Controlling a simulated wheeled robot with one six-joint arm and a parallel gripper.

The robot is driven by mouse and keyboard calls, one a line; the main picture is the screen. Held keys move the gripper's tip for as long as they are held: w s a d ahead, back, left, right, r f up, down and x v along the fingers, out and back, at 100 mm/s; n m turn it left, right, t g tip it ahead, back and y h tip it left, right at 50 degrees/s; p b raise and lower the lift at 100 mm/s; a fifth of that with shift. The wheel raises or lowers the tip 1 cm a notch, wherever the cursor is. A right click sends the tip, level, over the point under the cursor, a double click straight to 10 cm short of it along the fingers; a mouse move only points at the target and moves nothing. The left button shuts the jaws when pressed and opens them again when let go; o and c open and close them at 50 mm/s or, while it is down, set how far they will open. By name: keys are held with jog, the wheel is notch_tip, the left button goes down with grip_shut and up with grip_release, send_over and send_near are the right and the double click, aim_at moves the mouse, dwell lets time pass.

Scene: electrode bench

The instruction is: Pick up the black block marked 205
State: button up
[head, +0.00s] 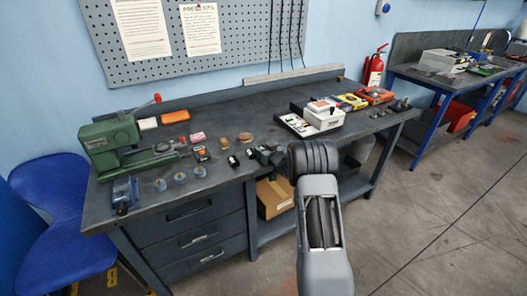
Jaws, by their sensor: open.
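Small black blocks stand near the front edge of the dark workbench (225,125). One black block (233,161) is left of my gripper, and another small dark block (249,153) is close beside it. Their markings are too small to read, so I cannot tell which is 205. My gripper (262,155) is open, low over the bench's front edge, just right of these blocks. It appears to hold nothing. My arm hides part of the bench front.
A green machine (110,140) with a red-knobbed lever stands at the left. A white case (322,115) stands at the right. The middle back is clear.

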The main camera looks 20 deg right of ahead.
jog(key=shift+c, duration=0.5)
grip_shut()
jog(key=shift+r, duration=0.1)
